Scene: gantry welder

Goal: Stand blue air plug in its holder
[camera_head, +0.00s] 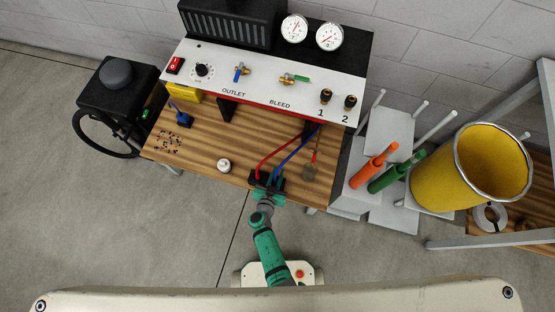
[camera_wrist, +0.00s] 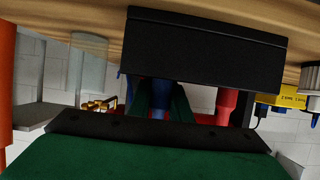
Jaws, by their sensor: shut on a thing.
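The blue air plug (camera_wrist: 158,98) is between the green fingers of my gripper (camera_wrist: 163,102) in the wrist view. Its end meets the black holder block (camera_wrist: 205,48); whether it is seated inside is hidden. A red plug (camera_wrist: 228,100) stands in the same holder, beside it. In the head view, my gripper (camera_head: 267,190) is shut at the front edge of the wooden bench, at the dark holder (camera_head: 254,176). The blue hose (camera_head: 292,152) runs from there back towards the panel. The blue plug itself is mostly hidden by the gripper in the head view.
The red hose (camera_head: 275,155) runs close beside the blue one. A brush (camera_head: 311,171) lies right of the holder and a white round item (camera_head: 223,165) left. The control panel (camera_head: 265,85) rises behind. Orange (camera_head: 372,165) and green (camera_head: 396,172) handles stand at the right.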

